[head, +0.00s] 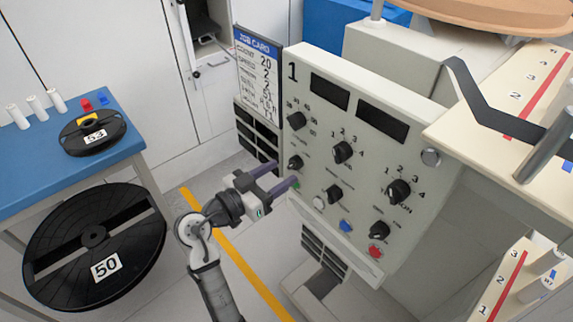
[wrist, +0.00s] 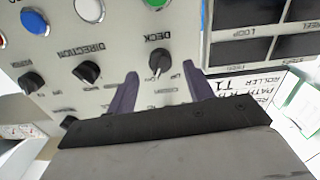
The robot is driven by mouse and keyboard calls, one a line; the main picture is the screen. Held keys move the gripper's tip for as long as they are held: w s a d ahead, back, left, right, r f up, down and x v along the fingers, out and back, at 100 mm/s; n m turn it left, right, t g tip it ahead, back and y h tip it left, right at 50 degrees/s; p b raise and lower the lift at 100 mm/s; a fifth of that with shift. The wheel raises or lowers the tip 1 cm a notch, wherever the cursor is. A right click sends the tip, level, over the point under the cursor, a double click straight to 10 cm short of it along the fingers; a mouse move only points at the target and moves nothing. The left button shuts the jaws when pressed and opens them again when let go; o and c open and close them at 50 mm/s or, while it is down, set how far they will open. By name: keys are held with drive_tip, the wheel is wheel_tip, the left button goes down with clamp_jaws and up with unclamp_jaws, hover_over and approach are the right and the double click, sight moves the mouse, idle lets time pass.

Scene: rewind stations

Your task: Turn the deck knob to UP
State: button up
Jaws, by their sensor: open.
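The deck knob (wrist: 160,61) is a small black knob on the pale control panel, under the word DECK, in the wrist view. A pale mark shows at its lower end in that view; the small position labels are too blurred to tell its setting. In the head view the deck knob (head: 295,162) sits at the panel's left side. My gripper (head: 284,174) is open, its purple fingers pointing at the panel just by the knob. In the wrist view my gripper (wrist: 163,80) has one finger to each side of the knob, with gaps, apparently not touching it.
Nearby on the panel (head: 322,168) are the direction knob (wrist: 87,72), a green button (wrist: 155,3), a white button (wrist: 90,9), a blue button (head: 346,225) and a red button (head: 375,251). A job card (head: 258,72) hangs at left. A blue table (head: 60,160) stands far left.

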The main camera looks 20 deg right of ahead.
sight(290, 167)
drive_tip(key=shift+x, duration=1.6)
drive_tip(key=c, duration=1)
